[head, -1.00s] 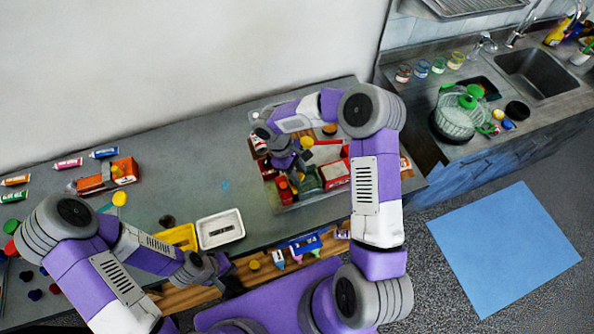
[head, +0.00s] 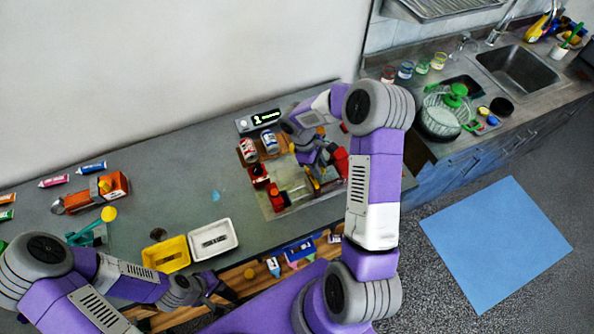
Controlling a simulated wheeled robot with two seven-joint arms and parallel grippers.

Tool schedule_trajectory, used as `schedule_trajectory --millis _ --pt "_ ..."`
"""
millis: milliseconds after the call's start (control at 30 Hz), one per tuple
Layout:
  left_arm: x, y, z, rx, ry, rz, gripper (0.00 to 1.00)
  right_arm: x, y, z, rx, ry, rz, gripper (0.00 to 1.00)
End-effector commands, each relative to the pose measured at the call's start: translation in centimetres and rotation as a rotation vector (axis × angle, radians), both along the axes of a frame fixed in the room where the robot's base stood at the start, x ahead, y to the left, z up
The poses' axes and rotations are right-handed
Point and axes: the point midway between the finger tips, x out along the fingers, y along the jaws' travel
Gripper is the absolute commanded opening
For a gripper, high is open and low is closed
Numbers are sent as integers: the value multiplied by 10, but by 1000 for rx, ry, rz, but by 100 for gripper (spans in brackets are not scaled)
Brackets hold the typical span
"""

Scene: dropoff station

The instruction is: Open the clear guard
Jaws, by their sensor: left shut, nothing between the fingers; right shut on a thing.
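The clear guard (head: 291,180) is hard to make out. A pale see-through patch shows over the tray (head: 288,209) at the station in the middle of the counter. My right gripper (head: 314,171) is over the right half of that tray, pointing down and left. It is shut on what seems to be the guard, but its own wrist and fingers hide the grip. How far the guard stands open cannot be told. My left gripper (head: 212,289) is shut and empty at the counter's front edge, below the white tray.
Two cans (head: 259,145) and a lit display (head: 258,120) stand at the station's back left. Red boxes crowd the tray. A yellow tray (head: 166,254) and a white tray (head: 214,239) lie near the front edge.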

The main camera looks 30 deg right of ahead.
Motion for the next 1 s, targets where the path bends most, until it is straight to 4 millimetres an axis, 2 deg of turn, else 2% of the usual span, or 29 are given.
schedule_trajectory --millis 300,333,500,800,1000 --pt "0 0 0 -1 -1 -1 0 1 -3 1 -3 -2 -1 0" --pt "0 0 0 -1 -1 -1 0 1 -2 1 -3 -2 -1 32" --pt "0 0 0 -1 -1 -1 0 1 -2 1 -2 -1 0 57" --pt "0 0 0 0 0 -1 0 2 -1 2 -2 -1 0 57" --pt "0 0 0 0 0 -1 0 10 4 26 -2 -5 1 57"
